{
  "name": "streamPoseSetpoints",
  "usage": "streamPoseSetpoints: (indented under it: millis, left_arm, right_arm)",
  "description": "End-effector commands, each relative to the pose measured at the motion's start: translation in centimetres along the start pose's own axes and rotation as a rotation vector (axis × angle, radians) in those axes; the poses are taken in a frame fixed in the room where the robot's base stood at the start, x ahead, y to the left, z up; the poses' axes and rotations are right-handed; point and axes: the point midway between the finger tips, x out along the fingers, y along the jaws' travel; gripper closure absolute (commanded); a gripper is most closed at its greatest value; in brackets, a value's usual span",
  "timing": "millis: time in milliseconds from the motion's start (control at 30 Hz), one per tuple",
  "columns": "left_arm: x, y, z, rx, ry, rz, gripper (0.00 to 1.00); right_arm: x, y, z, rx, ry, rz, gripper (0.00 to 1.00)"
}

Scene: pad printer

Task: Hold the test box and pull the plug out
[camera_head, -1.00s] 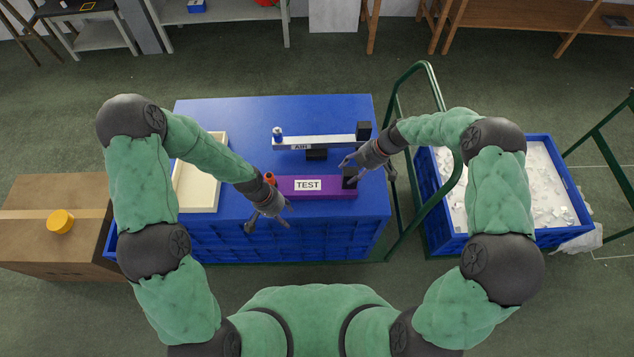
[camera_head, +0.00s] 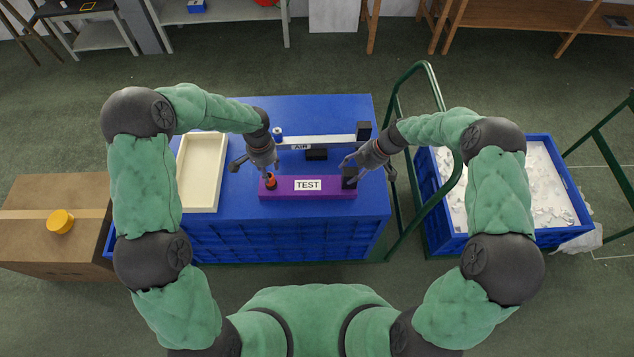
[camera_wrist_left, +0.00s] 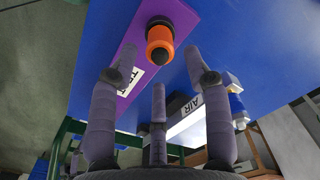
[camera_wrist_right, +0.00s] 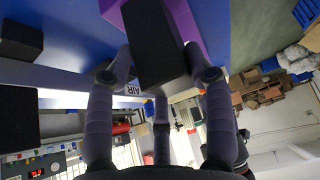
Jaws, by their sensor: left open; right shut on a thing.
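The purple test box (camera_head: 325,194) with its white TEST label lies along the front of the blue crate top (camera_head: 240,215). An orange plug (camera_head: 270,181) with a black tip stands at its left end; it also shows in the left wrist view (camera_wrist_left: 160,42). My left gripper (camera_head: 256,166) is open and empty, just behind and above the plug, its fingers pointing toward it. My right gripper (camera_head: 366,172) is shut on the black block (camera_head: 349,178) at the test box's right end; the right wrist view shows this block (camera_wrist_right: 155,50) between the fingers.
Behind the test box lies a white AIR bar (camera_head: 320,141) with black blocks and a blue-capped fitting (camera_head: 277,135). A cream tray (camera_head: 200,180) is at the left. A green rail (camera_head: 440,90) and a blue bin of white pieces (camera_head: 540,190) stand at the right.

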Motion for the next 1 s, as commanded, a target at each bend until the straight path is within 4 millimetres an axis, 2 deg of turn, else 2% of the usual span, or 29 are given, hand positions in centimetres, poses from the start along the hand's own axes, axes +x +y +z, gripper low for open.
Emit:
streamPoseSetpoints:
  millis: [33,400,600,900,1000]
  left_arm:
    - [0.8,0.0,0.1,-0.001,-0.003,0.001,0.51]
    - [4.8,0.0,0.0,-0.001,-0.001,0.001,0.51]
    - [5.7,0.0,0.0,0.0,0.0,0.001,0.51]
    - [5.8,0.0,0.0,0.0,0.001,0.001,0.51]
    - [5.8,0.0,0.0,0.0,0.001,0.001,0.79]
  right_arm:
    - [0.8,-0.8,0.3,-0.002,-0.001,-0.018,0.97]
    - [0.8,-0.8,0.3,-0.002,-0.001,-0.018,0.97]
    - [0.8,-0.8,0.3,-0.002,-0.001,-0.018,0.97]
    - [0.8,-0.8,0.3,-0.002,-0.001,-0.018,0.97]
    - [0.8,-0.8,0.3,-0.002,-0.001,-0.018,0.97]
